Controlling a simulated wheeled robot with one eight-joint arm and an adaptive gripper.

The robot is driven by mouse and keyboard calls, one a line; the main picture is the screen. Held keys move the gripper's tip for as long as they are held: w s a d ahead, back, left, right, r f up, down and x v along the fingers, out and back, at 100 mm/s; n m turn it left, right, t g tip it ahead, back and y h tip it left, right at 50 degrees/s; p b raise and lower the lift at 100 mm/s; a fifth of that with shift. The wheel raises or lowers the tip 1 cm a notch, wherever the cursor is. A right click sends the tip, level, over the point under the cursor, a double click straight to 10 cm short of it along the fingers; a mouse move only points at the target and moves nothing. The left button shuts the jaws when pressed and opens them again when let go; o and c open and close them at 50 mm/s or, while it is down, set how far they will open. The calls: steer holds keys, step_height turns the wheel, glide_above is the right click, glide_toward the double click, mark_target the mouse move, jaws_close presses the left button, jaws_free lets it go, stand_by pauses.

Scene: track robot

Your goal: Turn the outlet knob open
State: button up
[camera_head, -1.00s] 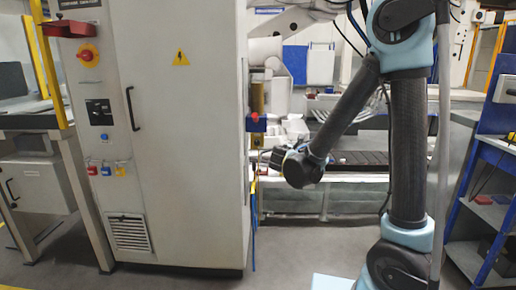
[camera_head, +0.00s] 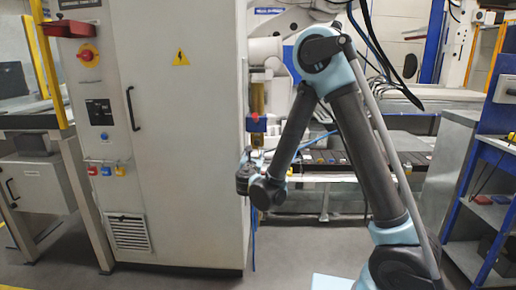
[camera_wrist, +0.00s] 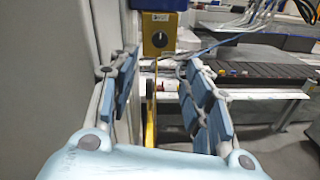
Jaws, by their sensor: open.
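In the wrist view, a dark round knob (camera_wrist: 159,39) sits on the front of a yellow box (camera_wrist: 149,47), below a blue box (camera_wrist: 160,4). I cannot read a label that marks it as the outlet knob. My gripper (camera_wrist: 163,66) is open and empty, its two blue-padded fingers spread to the left and right below the knob, apart from it. In the head view, my gripper (camera_head: 247,160) is beside the cabinet's right edge, just below the yellow box (camera_head: 257,142); the knob's face is not clear there.
A tall grey cabinet (camera_head: 190,150) stands close on the left of my gripper. A red knob (camera_head: 254,118) shows on the blue box above. A conveyor (camera_head: 320,160) runs behind, and blue cables hang near the cabinet edge. A blue shelf unit (camera_head: 490,190) stands at right.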

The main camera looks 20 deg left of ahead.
mark_target(257, 144)
steer(key=w, duration=0.4)
steer(key=w+a, duration=0.1)
steer(key=w, duration=0.3)
steer(key=w+a, duration=0.1)
steer(key=w, duration=0.3)
steer(key=shift+w+a, duration=0.2)
steer(key=shift+w, duration=0.2)
